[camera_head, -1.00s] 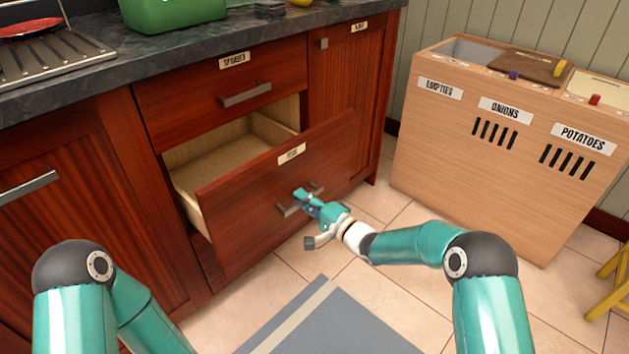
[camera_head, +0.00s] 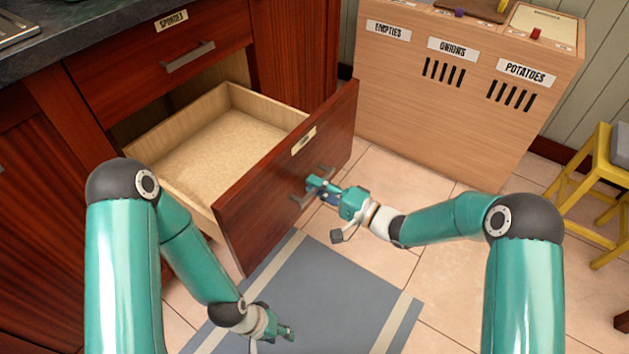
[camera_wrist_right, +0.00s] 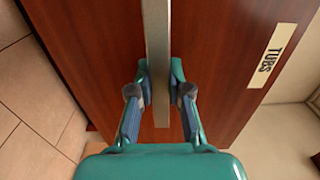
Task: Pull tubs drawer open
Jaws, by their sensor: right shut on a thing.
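The tubs drawer (camera_head: 262,205) is a dark red wooden drawer, pulled well out of the cabinet, with an empty pale interior. Its label reads TUBS in the right wrist view (camera_wrist_right: 271,56). My right gripper (camera_head: 318,187) is at the drawer front, shut on the metal bar handle (camera_head: 326,172). In the right wrist view the fingers (camera_wrist_right: 160,92) sit on both sides of the handle bar (camera_wrist_right: 156,40). My left gripper (camera_head: 287,332) is low over the floor mat, apart from the drawer; its finger opening is too small to tell.
The closed sponges drawer (camera_head: 160,60) is above, under the dark counter (camera_head: 30,60). A wooden bin unit (camera_head: 450,100) labelled empties, onions and potatoes stands at the right rear. A yellow stool (camera_head: 600,180) is at far right. A grey mat (camera_head: 330,290) lies on the clear tiled floor.

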